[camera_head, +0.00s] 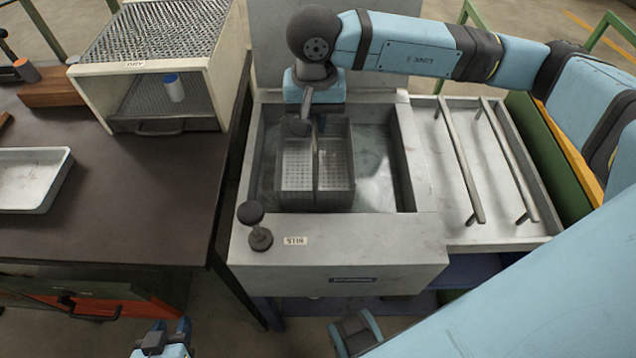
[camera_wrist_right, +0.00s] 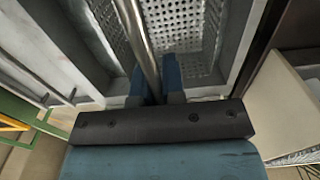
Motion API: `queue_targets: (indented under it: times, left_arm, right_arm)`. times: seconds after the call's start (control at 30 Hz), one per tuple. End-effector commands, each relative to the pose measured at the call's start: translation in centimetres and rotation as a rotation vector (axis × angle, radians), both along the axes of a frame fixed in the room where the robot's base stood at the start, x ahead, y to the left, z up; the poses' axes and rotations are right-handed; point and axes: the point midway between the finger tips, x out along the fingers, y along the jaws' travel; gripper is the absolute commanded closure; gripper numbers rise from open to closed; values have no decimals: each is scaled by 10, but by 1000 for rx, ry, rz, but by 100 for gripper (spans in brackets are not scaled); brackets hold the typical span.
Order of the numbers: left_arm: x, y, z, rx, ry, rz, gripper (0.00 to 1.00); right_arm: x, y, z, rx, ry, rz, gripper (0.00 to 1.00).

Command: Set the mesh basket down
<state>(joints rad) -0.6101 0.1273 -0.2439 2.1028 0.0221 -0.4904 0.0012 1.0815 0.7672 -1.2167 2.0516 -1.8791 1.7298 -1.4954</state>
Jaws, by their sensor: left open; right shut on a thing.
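The grey mesh basket (camera_head: 335,196), with perforated walls and floor, is upright within the opening of the water tank (camera_head: 340,245). I cannot tell whether its bottom touches the tank floor. My right gripper (camera_head: 312,124) reaches in from above and is shut on the basket's bar handle. In the right wrist view, the blue fingers (camera_wrist_right: 156,84) pinch the handle bar (camera_wrist_right: 138,38), with the basket's perforated side (camera_wrist_right: 180,25) around it. My left gripper (camera_head: 166,338) is open and empty at the bottom edge, away from the basket.
Right of the tank is a metal drain shelf (camera_head: 432,165) with two raised rails (camera_head: 460,160), bare. A black knob (camera_head: 258,226) stands on the tank's front left. On the dark bench (camera_head: 130,205) are an open-fronted box (camera_head: 140,70) holding a blue-topped cylinder (camera_head: 174,88), and a white tray (camera_head: 30,180).

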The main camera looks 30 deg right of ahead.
Motion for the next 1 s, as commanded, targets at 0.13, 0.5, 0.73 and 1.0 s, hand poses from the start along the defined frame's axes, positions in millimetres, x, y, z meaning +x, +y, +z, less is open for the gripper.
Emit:
queue_targets:
  times: [0.13, 0.5, 0.73, 1.0]
  left_arm:
    - [0, 0, -2, 1, 0, -1, 57]
    - [0, -1, -2, 2, -4, -1, 57]
    - [0, -1, -3, 2, -6, -2, 57]
    - [1, 0, -3, 4, -8, -3, 57]
  right_arm:
    - [-1, 0, -42, 0, 4, -1, 100]
    - [0, 0, -117, 0, 1, -2, 100]
    - [0, 0, -133, 0, 0, -1, 100]
    - [0, 0, -165, 1, 0, -1, 100]
